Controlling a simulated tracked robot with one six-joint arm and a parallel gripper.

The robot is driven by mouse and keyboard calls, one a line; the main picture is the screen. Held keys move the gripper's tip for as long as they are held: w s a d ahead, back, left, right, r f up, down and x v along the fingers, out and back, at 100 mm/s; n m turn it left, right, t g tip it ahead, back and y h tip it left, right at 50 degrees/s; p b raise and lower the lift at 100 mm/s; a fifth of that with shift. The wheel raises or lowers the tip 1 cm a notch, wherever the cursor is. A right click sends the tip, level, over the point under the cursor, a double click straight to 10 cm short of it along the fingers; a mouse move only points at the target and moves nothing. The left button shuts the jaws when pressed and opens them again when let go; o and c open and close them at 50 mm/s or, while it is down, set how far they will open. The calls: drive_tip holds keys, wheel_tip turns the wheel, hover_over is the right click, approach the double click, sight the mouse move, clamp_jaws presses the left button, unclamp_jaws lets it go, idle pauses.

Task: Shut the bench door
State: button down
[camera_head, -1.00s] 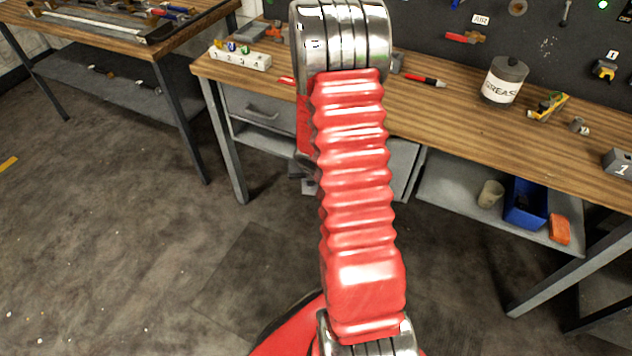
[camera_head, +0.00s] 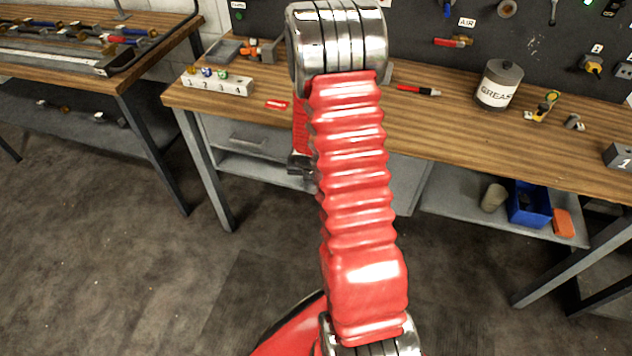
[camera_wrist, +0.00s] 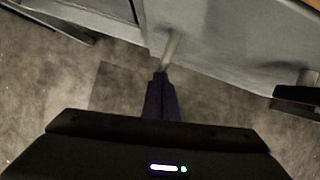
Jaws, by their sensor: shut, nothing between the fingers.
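The bench door looks like a grey panel (camera_head: 405,185) under the wooden bench, mostly hidden behind my red arm in the head view; how far open it stands I cannot tell. In the wrist view a grey panel (camera_wrist: 235,45) fills the upper right, with a pale upright bar (camera_wrist: 172,48) in front of it, possibly a handle. My gripper (camera_wrist: 161,76) is shut and empty, its dark fingertips close to the bar's lower end; contact is unclear. In the head view only a dark bit of my gripper (camera_head: 299,164) shows left of the arm.
A grey drawer (camera_head: 250,140) is under the bench top (camera_head: 440,122) at left. A lower shelf at right holds a blue bin (camera_head: 528,203), a beige cup and an orange block. A grease can (camera_head: 497,88) stands on top. Open floor (camera_head: 110,290) lies at front left.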

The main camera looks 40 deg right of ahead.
drive_tip(key=shift+w+d+r, duration=0.15)
drive_tip(key=shift+w+d, duration=0.05)
drive_tip(key=shift+w, duration=0.15)
drive_tip(key=shift+d, duration=0.2)
drive_tip(key=shift+s, duration=0.25)
drive_tip(key=s+a+r, duration=0.5)
drive_tip(key=a+r, duration=0.1)
drive_tip(key=r, duration=0.3)
drive_tip(key=shift+s+a, duration=0.15)
drive_tip(key=shift+s, duration=0.1)
idle(1.8)
drive_tip(key=shift+f, duration=0.1)
idle(0.5)
